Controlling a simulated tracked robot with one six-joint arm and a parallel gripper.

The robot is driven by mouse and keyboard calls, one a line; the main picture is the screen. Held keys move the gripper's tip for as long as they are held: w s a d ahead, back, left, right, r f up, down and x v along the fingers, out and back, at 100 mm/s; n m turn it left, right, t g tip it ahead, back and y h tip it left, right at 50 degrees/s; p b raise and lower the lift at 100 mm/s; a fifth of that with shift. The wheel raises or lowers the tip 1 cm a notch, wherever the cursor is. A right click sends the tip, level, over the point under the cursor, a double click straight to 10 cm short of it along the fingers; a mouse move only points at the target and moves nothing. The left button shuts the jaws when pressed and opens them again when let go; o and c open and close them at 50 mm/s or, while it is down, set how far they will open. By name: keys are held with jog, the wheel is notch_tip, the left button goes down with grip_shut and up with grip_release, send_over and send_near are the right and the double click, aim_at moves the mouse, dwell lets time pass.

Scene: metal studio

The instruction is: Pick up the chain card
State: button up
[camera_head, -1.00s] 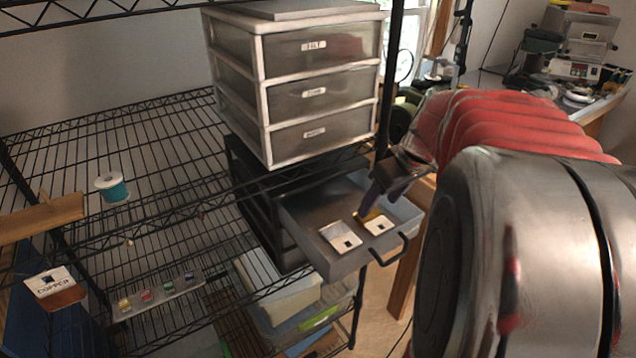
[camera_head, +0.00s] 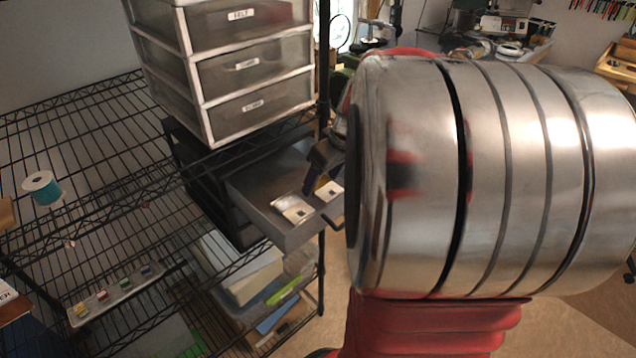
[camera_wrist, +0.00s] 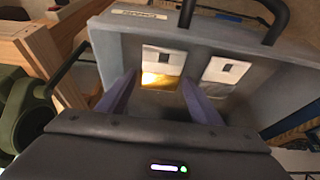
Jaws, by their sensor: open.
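An open grey drawer (camera_head: 262,222) holds two small cards with white tops and a dark square mark on each. In the wrist view, one card (camera_wrist: 162,66) has a shiny gold lower part, and the other card (camera_wrist: 224,71) lies to its right with a silvery lower part. The head view also shows the two cards, left (camera_head: 294,209) and right (camera_head: 329,191). I cannot read which is the chain card. My gripper (camera_wrist: 158,82) is open over the drawer, its purple fingers on either side of the gold card's lower end, with nothing between them clearly held.
The drawer's dark handle (camera_wrist: 272,22) and front label (camera_wrist: 133,14) are at its front. A white drawer tower (camera_head: 235,80) stands above. Black wire shelving (camera_head: 90,215) carries a teal spool (camera_head: 42,187) and a tray of small coloured items (camera_head: 113,293). Bins (camera_head: 245,265) sit below.

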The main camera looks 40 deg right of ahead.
aim_at(323, 184)
jog(key=c, duration=0.8)
jog(key=shift+r, duration=0.15)
notch_tip(323, 184, up, 10)
jog(key=shift+f, duration=0.1)
dwell(0.3)
dwell(0.4)
